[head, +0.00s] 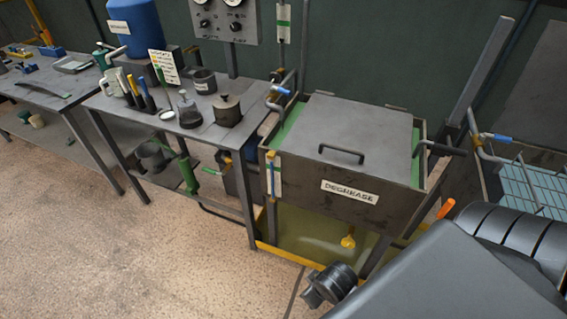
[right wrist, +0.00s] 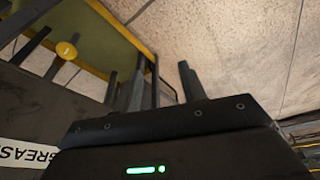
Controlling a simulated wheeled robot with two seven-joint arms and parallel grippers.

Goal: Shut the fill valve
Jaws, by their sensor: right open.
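A dark tank labelled DEGREASE (head: 350,193) stands right of centre in the head view, its grey lid (head: 345,125) on. A blue-handled valve (head: 280,90) sits on a pipe at its back left. Another blue-handled valve (head: 495,137) is on a pipe to its right. A yellow knob (head: 348,242) is low under the tank and also shows in the right wrist view (right wrist: 66,50). I cannot tell which is the fill valve. My right gripper (right wrist: 162,65) is open and empty, apart from the knob, with floor behind it. My left gripper is out of view.
A workbench (head: 190,135) with pots, tools and a blue drum (head: 135,27) stands left of the tank. A yellow-edged tray (head: 285,253) lies under the tank. A wire basket (head: 535,185) is at right. The floor (head: 150,245) at front left is clear.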

